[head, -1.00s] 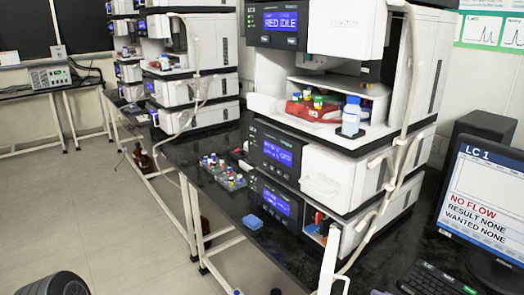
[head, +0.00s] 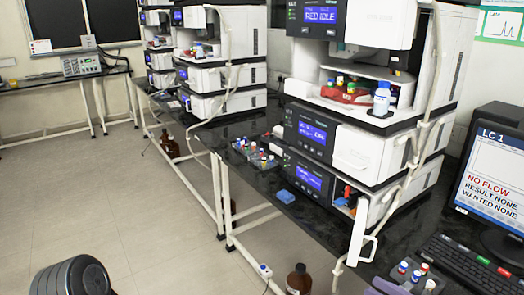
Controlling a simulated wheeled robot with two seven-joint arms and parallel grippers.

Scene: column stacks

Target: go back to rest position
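A dark ribbed round part at the bottom left looks like one of my arm links. My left gripper is not in view. The near instrument stack (head: 350,150) stands on the black bench (head: 310,222), with "RED IDLE" on its top display.
The small vial rack (head: 408,284) sits beside the keyboard (head: 460,262) and the monitor (head: 492,185). An open white door frame (head: 361,240) juts from the stack's lowest unit. A brown bottle (head: 299,279) stands below the bench edge. The floor at left is clear.

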